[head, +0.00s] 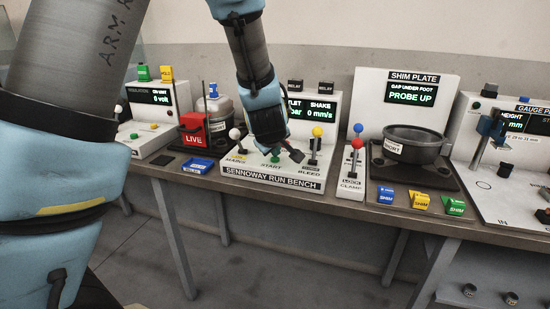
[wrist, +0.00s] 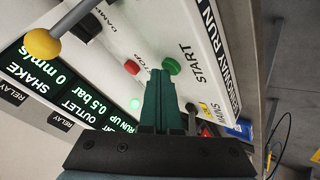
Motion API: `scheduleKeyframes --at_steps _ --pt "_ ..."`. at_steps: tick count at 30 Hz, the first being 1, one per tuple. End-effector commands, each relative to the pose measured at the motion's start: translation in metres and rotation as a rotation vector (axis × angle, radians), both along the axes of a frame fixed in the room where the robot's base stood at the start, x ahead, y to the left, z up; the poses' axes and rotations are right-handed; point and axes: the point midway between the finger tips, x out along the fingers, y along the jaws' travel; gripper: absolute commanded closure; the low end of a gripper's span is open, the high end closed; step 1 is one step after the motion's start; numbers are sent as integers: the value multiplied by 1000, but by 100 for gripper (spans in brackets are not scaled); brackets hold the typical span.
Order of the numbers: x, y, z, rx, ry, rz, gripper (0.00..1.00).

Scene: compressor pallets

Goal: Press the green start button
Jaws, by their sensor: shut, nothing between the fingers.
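The green start button (wrist: 172,66) shows in the wrist view beside the START label on the white panel of the run bench (head: 272,184). My gripper (wrist: 160,76) has its teal fingers shut together with nothing between them. Their tips are right by the green button, between it and the red stop button (wrist: 132,67). I cannot tell whether they touch the green button. In the head view my gripper (head: 275,153) points down over the bench's middle, above the START label, and its dark body hides part of the panel.
A white-knobbed lever (head: 234,134) stands left of my gripper, and a yellow-knobbed lever (head: 317,132) right. A lit green lamp (wrist: 134,103) is on the panel. The display reads 0.5 bar and 0 mm/s. A clamp unit (head: 351,183) stands farther right.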

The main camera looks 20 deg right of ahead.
Motion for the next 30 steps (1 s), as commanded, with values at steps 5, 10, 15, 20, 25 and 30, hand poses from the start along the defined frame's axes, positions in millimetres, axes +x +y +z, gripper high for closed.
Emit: scheduleKeyframes --at_steps 5,10,15,20,25,30 --pt "0 0 -1 1 1 0 100" --pt "-1 0 2 1 2 -1 100" --pt "-1 0 12 1 2 -1 100" --pt "-1 0 19 1 2 -1 100" --pt "-1 0 18 1 1 0 100" --pt "0 0 19 0 1 -1 100"
